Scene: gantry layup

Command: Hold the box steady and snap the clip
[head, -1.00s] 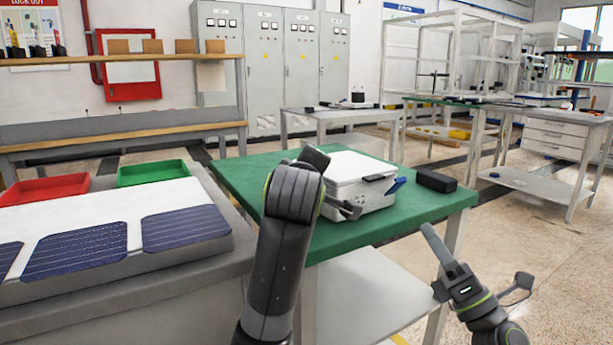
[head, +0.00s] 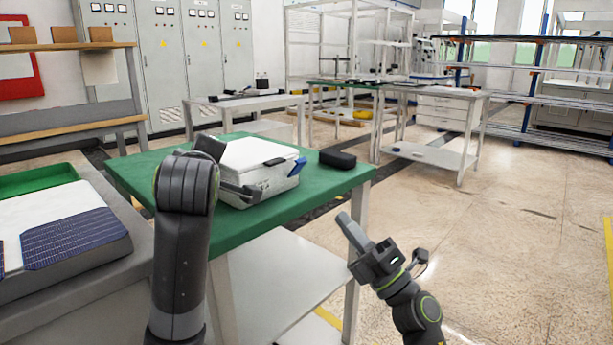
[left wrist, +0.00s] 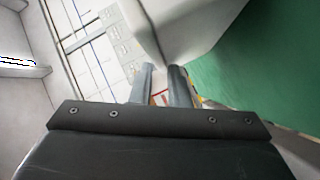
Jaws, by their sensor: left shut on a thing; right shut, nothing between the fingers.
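The white box (head: 258,175) sits on the green-topped table (head: 329,187), lid down. A blue clip (head: 299,167) sticks out at its right side, and a dark latch (head: 275,161) lies at the lid's front edge. My left gripper (head: 238,192) is at the box's left front, partly hidden by my own arm. In the left wrist view its fingers (left wrist: 166,84) are closed on a lower part of the box (left wrist: 176,25). My right gripper (head: 350,228) is shut and empty, in front of the table's right edge, apart from the box and the clip.
A black case (head: 338,158) lies right of the box on the table. A bench with solar panels (head: 70,238) and a green tray (head: 38,179) stands at the left. A lower white shelf (head: 275,275) is under the table. The floor at the right is open.

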